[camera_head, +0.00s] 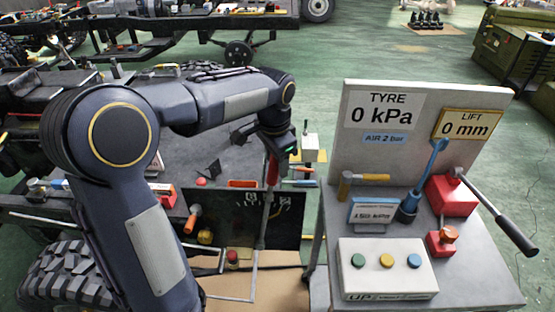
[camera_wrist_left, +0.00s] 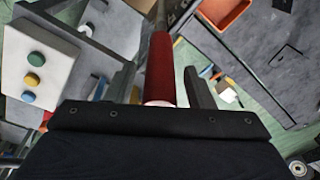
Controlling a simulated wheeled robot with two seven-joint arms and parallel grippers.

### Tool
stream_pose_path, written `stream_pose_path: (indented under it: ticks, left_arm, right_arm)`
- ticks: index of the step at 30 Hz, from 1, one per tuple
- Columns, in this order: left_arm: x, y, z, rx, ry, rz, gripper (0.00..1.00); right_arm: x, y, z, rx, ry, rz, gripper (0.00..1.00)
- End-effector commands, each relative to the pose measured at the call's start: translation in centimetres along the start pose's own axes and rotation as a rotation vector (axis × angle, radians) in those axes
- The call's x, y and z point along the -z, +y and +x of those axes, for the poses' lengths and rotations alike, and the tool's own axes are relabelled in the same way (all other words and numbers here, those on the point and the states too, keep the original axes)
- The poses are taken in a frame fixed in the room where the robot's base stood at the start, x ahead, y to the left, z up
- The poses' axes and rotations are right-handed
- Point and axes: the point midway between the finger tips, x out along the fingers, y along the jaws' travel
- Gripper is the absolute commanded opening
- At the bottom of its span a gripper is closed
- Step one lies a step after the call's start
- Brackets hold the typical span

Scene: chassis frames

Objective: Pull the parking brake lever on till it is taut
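The parking brake lever stands upright at the middle of the head view, with a red grip (camera_head: 272,170) on a grey shaft (camera_head: 264,215). My left gripper (camera_head: 277,152) is above it, pointing down at the grip. In the left wrist view the red grip (camera_wrist_left: 161,60) lies between the two fingers of my left gripper (camera_wrist_left: 160,78). The lower end of the shaft is partly lost among the chassis parts. My right gripper is not in view.
A grey cart (camera_head: 470,270) at the right carries a tyre and lift board (camera_head: 350,150), a button box (camera_head: 390,285) and hand tools. The chassis deck (camera_head: 215,155) holds small parts. An orange tray (camera_wrist_left: 222,12) shows beyond the lever in the wrist view.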

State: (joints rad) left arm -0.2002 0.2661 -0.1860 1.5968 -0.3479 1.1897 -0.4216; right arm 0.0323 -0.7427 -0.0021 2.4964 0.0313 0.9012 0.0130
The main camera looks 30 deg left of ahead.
Motion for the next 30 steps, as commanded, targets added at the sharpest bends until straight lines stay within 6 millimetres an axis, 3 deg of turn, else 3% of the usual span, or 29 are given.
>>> stream_pose_path:
  ticks: [10,21,30]
  left_arm:
    - [0.1,0.0,-0.6,0.001,0.001,0.0,0.49]
    - [0.1,0.0,-6.5,0.001,0.002,0.0,0.49]
    - [0.0,0.0,-7.8,0.0,-0.001,0.0,0.49]
  right_arm:
    - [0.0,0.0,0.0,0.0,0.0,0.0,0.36]
    - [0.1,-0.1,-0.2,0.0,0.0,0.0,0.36]
    - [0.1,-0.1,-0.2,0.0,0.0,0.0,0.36]
